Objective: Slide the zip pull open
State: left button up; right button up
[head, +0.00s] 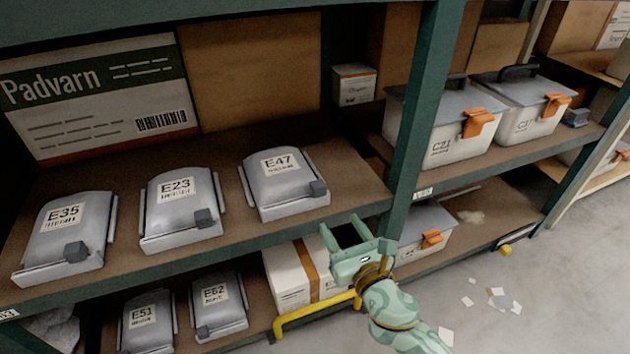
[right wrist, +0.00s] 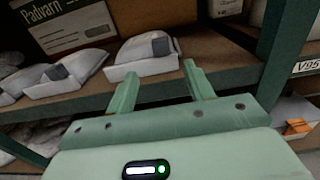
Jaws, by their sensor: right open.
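Several grey pouches lie on the shelves, each with a dark square tab at one front corner; I cannot tell for sure which is the zip pull. On the upper shelf are E35 (head: 66,222), E23 (head: 180,212) and E47 (head: 284,180). My left gripper is not in view.
A green upright (head: 418,110) stands right of E47. Lidded bins with orange latches (head: 480,122) sit beyond it. A yellow rail (head: 312,312) runs low near my arm.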

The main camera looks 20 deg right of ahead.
aim_at(320, 194)
jog(key=w+b, duration=0.1)
jog(key=w, duration=0.3)
jog(key=w+b, duration=0.1)
jog(key=w, duration=0.3)
jog(key=w+b, duration=0.1)
jog(key=w, duration=0.3)
jog(key=shift+w+a+f, duration=0.1)
jog(key=shift+a+f, duration=0.1)
jog(key=shift+f, duration=0.2)
jog(key=w+b, duration=0.1)
jog(key=w, duration=0.2)
jog(key=shift+r, duration=0.15)
jog(key=shift+w+r, duration=0.15)
jog(key=shift+w, duration=0.1)
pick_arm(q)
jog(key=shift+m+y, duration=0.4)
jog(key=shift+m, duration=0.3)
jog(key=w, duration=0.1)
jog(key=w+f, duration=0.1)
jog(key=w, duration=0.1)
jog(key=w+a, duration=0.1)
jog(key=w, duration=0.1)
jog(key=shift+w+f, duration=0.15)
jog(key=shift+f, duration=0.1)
pick_arm(e)
jog(key=shift+c, duration=0.3)
